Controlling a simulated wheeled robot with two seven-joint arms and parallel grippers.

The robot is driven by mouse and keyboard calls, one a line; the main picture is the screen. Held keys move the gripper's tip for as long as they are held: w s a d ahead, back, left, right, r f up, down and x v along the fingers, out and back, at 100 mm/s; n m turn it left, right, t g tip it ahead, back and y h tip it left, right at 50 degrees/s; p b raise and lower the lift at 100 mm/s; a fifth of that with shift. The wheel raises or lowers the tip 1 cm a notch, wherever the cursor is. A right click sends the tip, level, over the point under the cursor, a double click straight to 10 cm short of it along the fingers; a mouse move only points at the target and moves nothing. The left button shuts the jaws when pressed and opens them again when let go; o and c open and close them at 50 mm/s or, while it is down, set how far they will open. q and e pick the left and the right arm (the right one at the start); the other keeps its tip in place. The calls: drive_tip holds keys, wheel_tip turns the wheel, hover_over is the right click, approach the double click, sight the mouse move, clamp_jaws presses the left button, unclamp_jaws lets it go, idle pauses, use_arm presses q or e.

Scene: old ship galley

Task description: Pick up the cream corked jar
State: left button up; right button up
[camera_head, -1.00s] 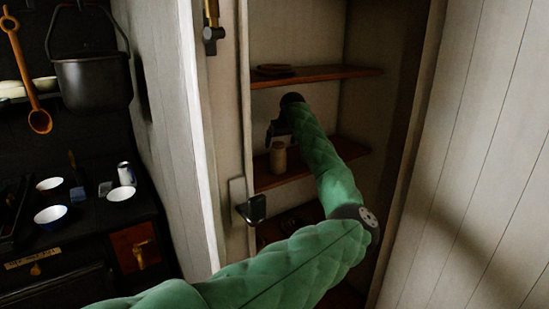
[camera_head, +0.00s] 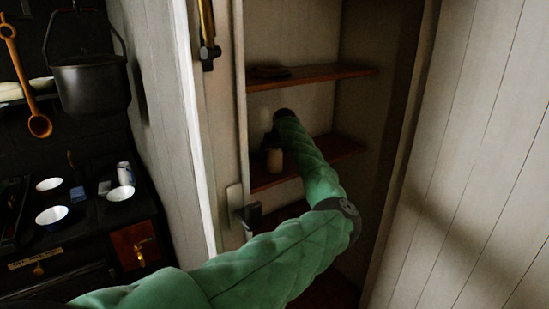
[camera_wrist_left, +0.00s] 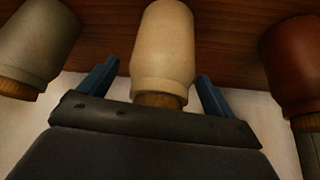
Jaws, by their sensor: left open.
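The cream corked jar (camera_wrist_left: 163,45) stands on a wooden shelf; the left wrist view shows it upside down, cork towards the bottom of the picture. In the head view the jar (camera_head: 274,161) is on the middle shelf of the cupboard, partly hidden by my gripper. My left gripper (camera_wrist_left: 158,72) is open, its two blue fingers on either side of the jar near its corked end. Gaps show between the fingers and the jar. In the head view the left gripper (camera_head: 271,138) is dark and hard to make out. My right gripper is not in view.
In the wrist view a grey corked jar (camera_wrist_left: 38,42) stands on one side and a red-brown jar (camera_wrist_left: 297,68) on the other, both close to the fingers. An upper shelf (camera_head: 320,76) is above my arm. The cupboard's left frame (camera_head: 241,120) is near.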

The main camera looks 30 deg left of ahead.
use_arm(q)
drive_tip(key=shift+r, duration=0.1)
drive_tip(key=shift+c, duration=0.4)
drive_tip(key=c, duration=1.4)
